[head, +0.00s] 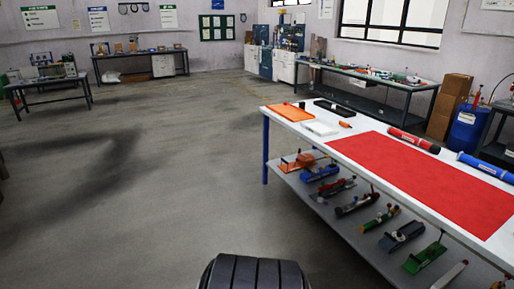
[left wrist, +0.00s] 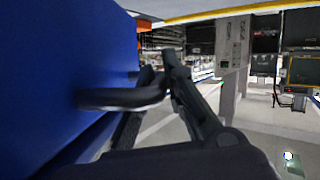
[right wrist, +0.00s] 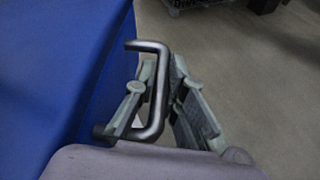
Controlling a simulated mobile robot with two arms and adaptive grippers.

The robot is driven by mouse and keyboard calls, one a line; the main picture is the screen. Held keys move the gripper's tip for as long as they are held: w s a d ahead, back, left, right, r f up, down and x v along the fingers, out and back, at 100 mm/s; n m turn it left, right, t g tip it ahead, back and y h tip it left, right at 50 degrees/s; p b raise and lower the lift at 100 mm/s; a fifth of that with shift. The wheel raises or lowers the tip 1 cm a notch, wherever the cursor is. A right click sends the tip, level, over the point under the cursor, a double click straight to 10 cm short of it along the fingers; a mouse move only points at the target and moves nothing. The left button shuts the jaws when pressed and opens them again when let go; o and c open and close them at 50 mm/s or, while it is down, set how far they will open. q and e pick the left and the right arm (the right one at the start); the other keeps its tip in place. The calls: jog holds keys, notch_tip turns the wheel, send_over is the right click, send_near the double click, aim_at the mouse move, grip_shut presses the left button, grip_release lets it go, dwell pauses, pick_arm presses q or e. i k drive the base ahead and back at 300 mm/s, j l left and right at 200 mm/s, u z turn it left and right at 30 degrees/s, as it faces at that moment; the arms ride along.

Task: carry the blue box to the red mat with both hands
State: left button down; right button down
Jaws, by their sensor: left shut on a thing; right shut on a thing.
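The red mat (head: 420,178) lies flat on a white-topped table (head: 281,111) at the right of the head view. The blue box is out of the head view. Its blue side fills the left of the left wrist view (left wrist: 60,70) and of the right wrist view (right wrist: 60,70). My left gripper (left wrist: 160,85) is shut on a dark handle on the box's side. My right gripper (right wrist: 150,95) is shut on a bar handle on the box. Neither gripper shows in the head view.
A blue drum (head: 467,130) and cardboard boxes (head: 449,105) stand behind. The grey floor (head: 150,170) at left is clear.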

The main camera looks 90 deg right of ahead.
aim_at(413, 168)
jog(key=z, duration=4.45)
jog(key=i+j+z, duration=0.1)
jog(key=j+z, duration=0.15)
jog(key=i+j+z, duration=0.1)
jog(key=j+z, duration=0.2)
jog(key=j, duration=0.2)
jog(key=i+j, duration=0.1)
jog(key=j, duration=0.45)
jog(key=i+j, duration=0.1)
jog(key=j, duration=0.4)
jog(key=i+j, duration=0.1)
jog(key=j, duration=0.45)
jog(key=i+j, duration=0.1)
jog(key=j, duration=0.4)
jog(key=i+j, duration=0.15)
jog(key=j, duration=0.4)
jog(key=i+j, duration=0.1)
jog(key=i, duration=0.8)
